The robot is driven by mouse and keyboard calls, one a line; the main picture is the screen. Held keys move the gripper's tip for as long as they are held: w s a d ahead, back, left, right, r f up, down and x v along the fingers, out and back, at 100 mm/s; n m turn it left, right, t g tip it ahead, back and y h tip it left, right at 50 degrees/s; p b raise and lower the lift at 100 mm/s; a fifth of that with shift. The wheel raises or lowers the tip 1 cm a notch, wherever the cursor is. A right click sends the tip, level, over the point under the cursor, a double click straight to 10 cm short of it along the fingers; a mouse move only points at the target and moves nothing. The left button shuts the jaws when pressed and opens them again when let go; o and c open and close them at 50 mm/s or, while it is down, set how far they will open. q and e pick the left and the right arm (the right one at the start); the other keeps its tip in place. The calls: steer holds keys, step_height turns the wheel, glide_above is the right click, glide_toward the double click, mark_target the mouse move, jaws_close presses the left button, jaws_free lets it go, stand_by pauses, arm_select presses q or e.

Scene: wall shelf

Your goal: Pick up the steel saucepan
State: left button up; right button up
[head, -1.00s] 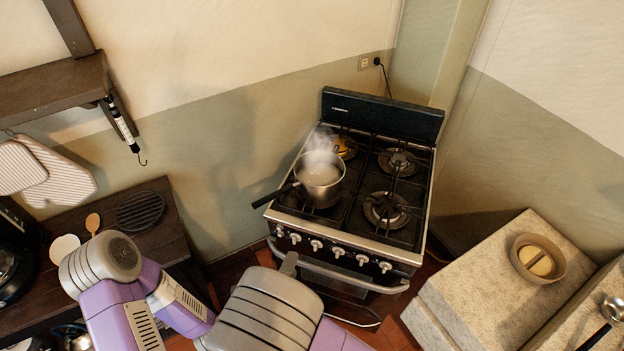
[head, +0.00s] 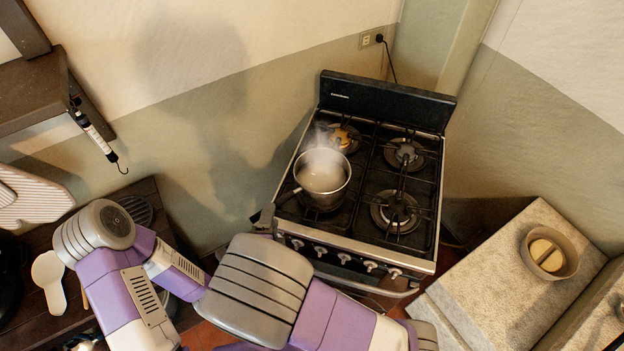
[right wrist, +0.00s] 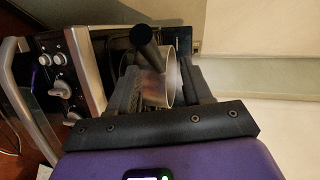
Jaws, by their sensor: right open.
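The steel saucepan (head: 323,180) stands upright on the front left burner of the stove, with steam rising from it. Its dark handle points toward the lower left in the head view. My right gripper (head: 265,217) is at the handle's end, just off the stove's front left corner, partly hidden by my own arm. In the right wrist view, the open right gripper (right wrist: 160,72) has the black handle (right wrist: 148,47) showing between its fingers, with the pan's steel side (right wrist: 160,90) beyond. I cannot tell whether the fingers touch the handle. My left gripper is not in view.
The stove (head: 338,240) has knobs along its front and a raised back panel. A stone counter (head: 480,270) with a round bowl (head: 549,252) is at the right. A dark wooden shelf (head: 35,95) with a hanging hook scale (head: 97,135) is at the upper left.

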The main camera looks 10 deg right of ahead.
steer(key=x, duration=0.5)
steer(key=shift+a+f+b, duration=0.15)
steer(key=shift+f+b, duration=0.15)
steer(key=shift+f, duration=0.1)
jaws_close()
stand_by(0.9)
steer(key=shift+w+r, duration=0.1)
steer(key=shift+r, duration=0.05)
